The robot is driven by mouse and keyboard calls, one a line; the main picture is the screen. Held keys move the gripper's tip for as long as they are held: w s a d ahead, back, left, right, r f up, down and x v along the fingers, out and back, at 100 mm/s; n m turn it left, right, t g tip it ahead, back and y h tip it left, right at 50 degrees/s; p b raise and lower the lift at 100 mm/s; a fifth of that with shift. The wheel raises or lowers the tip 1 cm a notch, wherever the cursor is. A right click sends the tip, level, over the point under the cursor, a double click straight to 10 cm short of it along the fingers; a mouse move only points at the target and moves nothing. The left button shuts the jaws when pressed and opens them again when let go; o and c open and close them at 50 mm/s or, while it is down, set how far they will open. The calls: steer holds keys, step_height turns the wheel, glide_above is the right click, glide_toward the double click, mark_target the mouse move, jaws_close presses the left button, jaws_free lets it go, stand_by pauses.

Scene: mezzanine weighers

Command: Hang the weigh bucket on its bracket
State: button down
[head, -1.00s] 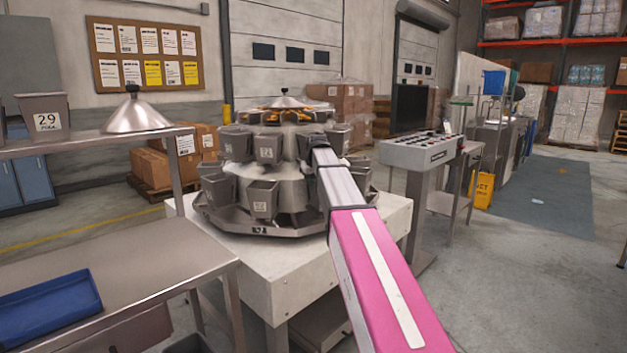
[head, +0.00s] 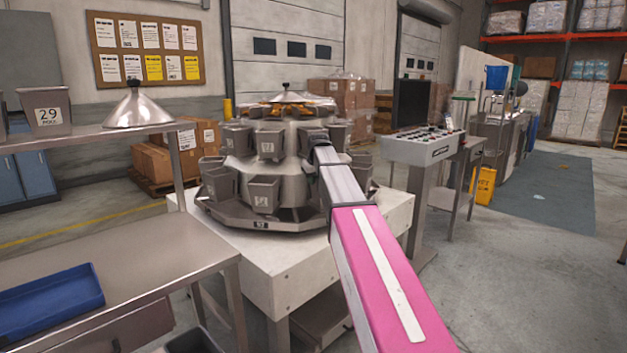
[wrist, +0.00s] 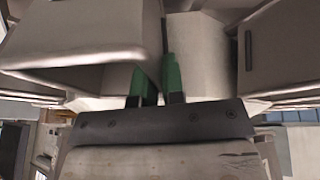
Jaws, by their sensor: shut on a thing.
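In the wrist view, my gripper (wrist: 159,72) has its two green fingers close together, shut on the right-hand wall of a grey metal weigh bucket (wrist: 75,28). The bucket's pale rim faces the camera. The bracket cannot be picked out; the bucket and fingers block much of that view. In the head view, my arm reaches to the right side of the round multihead weigher (head: 292,200), and my fingers are hidden at its end. The held bucket cannot be surely told from the weigher's other buckets there.
Other buckets hang closely around the weigher, including a lower front one (head: 263,194). A steel bench with a blue tray (head: 48,300) stands at left. Its shelf holds a bucket marked 29 (head: 47,112) and a metal cone (head: 138,108). A control console (head: 422,148) stands right.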

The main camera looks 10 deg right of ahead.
steer(key=shift+f, duration=0.1)
steer(key=c, duration=1.1)
jaws_free()
steer(key=shift+c, duration=0.2)
steer(key=v, duration=1)
steer(key=shift+r, duration=0.3)
steer(key=shift+s, duration=0.15)
